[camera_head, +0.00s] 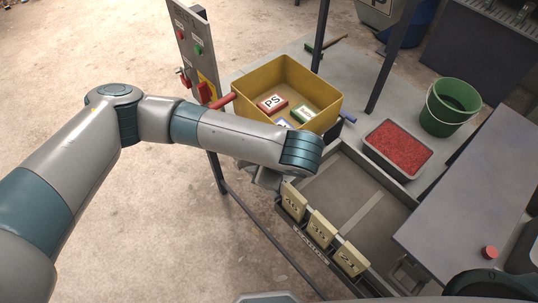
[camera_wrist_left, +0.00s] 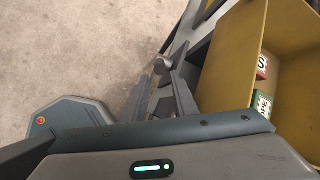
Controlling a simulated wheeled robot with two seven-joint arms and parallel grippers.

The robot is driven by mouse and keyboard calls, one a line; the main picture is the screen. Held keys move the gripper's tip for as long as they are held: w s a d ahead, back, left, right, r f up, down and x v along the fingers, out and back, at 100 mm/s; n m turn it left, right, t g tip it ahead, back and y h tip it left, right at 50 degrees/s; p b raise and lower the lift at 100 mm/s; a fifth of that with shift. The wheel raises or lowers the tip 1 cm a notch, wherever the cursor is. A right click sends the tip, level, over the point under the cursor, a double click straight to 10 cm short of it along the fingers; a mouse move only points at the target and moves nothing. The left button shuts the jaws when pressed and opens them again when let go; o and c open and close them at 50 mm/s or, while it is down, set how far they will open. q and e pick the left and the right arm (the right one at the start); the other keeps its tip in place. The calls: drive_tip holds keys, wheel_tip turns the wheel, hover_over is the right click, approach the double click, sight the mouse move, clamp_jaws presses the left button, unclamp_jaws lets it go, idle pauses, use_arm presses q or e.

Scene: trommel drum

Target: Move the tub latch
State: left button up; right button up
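The yellow tub (camera_head: 262,84) stands on the grey bench, with a red handle (camera_head: 222,101) at its left and a blue handle (camera_head: 348,118) at its right. In the left wrist view the tub (camera_wrist_left: 235,60) is at the right. A small grey knob (camera_wrist_left: 163,62), possibly the tub latch, is left of it, just beyond the fingertips. My left gripper (camera_head: 265,178) is beside the tub's near side, partly hidden under its own wrist. In the left wrist view its fingers (camera_wrist_left: 163,82) stand apart; whether they touch the knob I cannot tell. My right gripper is out of view.
Labelled blocks (camera_head: 271,103) lie in the tub. A control panel (camera_head: 193,50) stands left of it. Tan labelled blocks (camera_head: 321,229) line the lower tray (camera_head: 330,190). A tray of red grains (camera_head: 397,148) and a green bucket (camera_head: 451,106) stand right. Floor is clear at left.

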use_arm(q)
drive_tip(key=b+v, duration=0.1)
drive_tip(key=v, duration=0.8)
drive_tip(key=shift+s, duration=0.1)
